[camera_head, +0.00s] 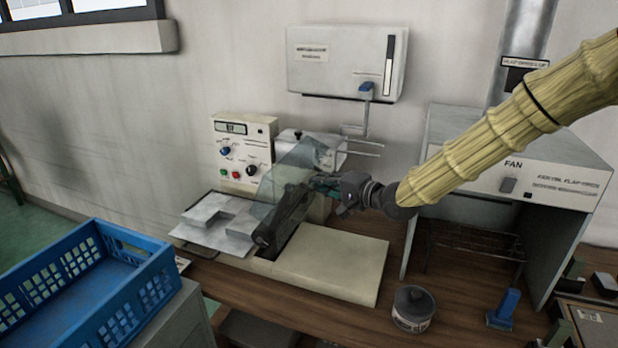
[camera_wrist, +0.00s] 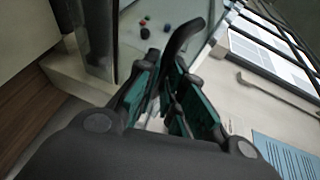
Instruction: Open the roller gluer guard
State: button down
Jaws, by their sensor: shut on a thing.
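The roller gluer (camera_head: 335,262) is a cream machine on the wooden bench, with a dark roller (camera_head: 283,218) across its middle. Its clear guard (camera_head: 287,168) stands tilted above the roller. My gripper (camera_head: 325,184) comes in from the right and is at the guard's right edge. In the wrist view, my gripper (camera_wrist: 165,78) has its teal-padded fingers shut on a black curved handle (camera_wrist: 178,42) next to the clear panel. The handle's lower end is hidden between the fingers.
A control panel (camera_head: 243,152) with knobs stands behind the gluer. White sheets (camera_head: 215,222) lie at its left. A blue crate (camera_head: 125,290) is at front left. A grey fan hood (camera_head: 520,165), a dark round pot (camera_head: 413,308) and a blue block (camera_head: 505,308) are at right.

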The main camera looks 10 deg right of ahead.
dwell(0.3)
jog(key=c, duration=1.8)
grip_release()
jog(key=shift+s+d, duration=0.1)
jog(key=shift+v, duration=5.9)
